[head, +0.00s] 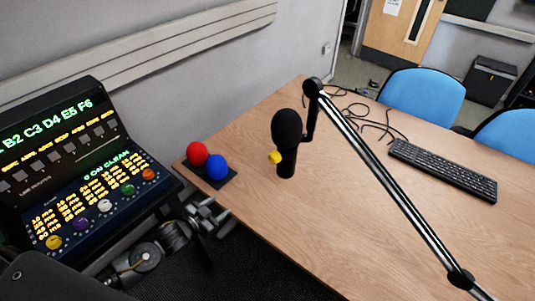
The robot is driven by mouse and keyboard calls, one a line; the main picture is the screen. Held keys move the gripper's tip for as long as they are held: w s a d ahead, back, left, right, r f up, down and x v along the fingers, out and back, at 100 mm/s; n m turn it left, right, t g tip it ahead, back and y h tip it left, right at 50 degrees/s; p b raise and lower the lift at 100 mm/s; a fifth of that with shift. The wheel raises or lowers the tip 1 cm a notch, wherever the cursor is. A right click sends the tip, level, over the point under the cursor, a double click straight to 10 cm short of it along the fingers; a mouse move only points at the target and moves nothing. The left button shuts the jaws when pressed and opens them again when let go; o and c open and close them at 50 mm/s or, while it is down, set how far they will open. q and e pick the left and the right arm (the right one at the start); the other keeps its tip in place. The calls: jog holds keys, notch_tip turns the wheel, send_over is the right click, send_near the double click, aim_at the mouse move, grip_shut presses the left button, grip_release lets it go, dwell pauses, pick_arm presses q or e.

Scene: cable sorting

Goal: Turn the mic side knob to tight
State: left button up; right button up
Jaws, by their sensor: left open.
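A black microphone (287,135) hangs upright over the wooden desk on a jointed boom arm (385,185). A small yellow knob (274,157) sticks out from the left side of the mic body. How tight the knob is cannot be told from here. My left gripper (208,214) is open and empty. It is low at the desk's left edge, below the red and blue balls, well apart from the mic and knob. My right gripper is not in view.
A red ball (197,153) and a blue ball (217,167) sit on a dark base (222,182) at the desk edge. A lit control panel (82,175) stands at left. A keyboard (443,170) and loose cables (372,124) lie on the desk (330,235). Blue chairs (423,95) stand behind.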

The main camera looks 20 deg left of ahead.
pick_arm(q)
jog(key=s+d+r+t+h, duration=0.1)
jog(key=d+r+h, duration=0.15)
jog(key=r, duration=0.45)
jog(key=d+r+t+h, duration=0.1)
jog(key=d+r, duration=0.3)
jog(key=r, duration=0.3)
jog(key=h, duration=0.2)
send_near(271, 159)
jog(key=p+x, duration=0.3)
jog(key=x, duration=0.5)
jog(key=shift+w+d, duration=0.2)
jog(key=shift+d, duration=0.05)
jog(key=c, duration=1)
